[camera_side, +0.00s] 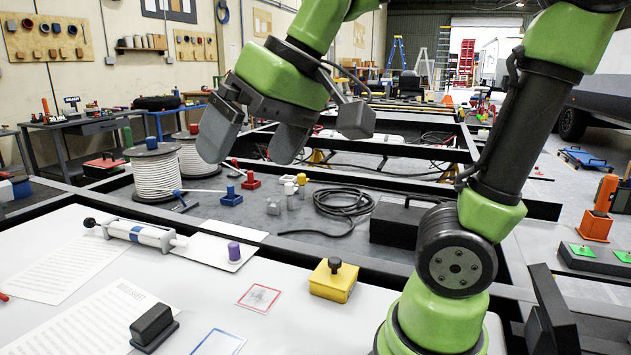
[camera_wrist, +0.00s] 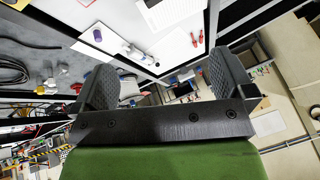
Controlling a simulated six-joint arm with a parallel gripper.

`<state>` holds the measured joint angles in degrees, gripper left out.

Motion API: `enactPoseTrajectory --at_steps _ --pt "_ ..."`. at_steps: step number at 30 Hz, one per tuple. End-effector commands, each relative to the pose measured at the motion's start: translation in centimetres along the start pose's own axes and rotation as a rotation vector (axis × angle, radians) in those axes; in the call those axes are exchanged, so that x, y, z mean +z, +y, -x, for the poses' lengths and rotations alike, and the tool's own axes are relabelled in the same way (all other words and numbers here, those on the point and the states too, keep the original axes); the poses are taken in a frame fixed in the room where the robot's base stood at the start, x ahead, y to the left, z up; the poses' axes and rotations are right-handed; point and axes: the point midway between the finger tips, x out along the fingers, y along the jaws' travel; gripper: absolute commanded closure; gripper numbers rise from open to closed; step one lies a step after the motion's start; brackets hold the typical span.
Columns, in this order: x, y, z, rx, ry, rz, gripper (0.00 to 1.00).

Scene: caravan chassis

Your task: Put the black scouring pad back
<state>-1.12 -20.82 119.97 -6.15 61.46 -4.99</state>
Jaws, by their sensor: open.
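The black scouring pad (camera_side: 152,325) appears to be the dark block with a raised grip, lying flat on the white worktop (camera_side: 60,225) near its front edge in the side view. A blue-outlined rectangle (camera_side: 218,343) lies just right of it, and a red-outlined square (camera_side: 260,297) lies farther back. Both outlines look empty. My gripper (camera_side: 255,145) is high above and behind the worktop, well away from the pad. Its two fingers are spread with nothing between them. In the wrist view my gripper (camera_wrist: 165,78) is also open and empty; I cannot make out the pad there.
Cable reels (camera_side: 158,172) and a black cable coil (camera_side: 343,202) are behind, among dark chassis beams.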

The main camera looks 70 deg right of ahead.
Motion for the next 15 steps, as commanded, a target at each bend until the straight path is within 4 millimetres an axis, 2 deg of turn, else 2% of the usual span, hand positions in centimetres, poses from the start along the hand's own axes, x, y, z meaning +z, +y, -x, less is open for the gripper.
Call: enactPoseTrajectory --at_steps 1,3,6,10,15 --pt "1.8 0.5 0.5 -0.013 0.03 -0.017 0.0" --pt "3.8 1.1 0.7 -0.028 0.064 -0.042 0.0" --pt "6.0 1.8 0.6 -0.044 0.097 -0.07 0.0" --pt "7.3 2.3 0.3 -0.055 0.119 -0.089 0.0" --pt "7.6 2.4 0.2 -0.057 0.121 -0.094 0.0"
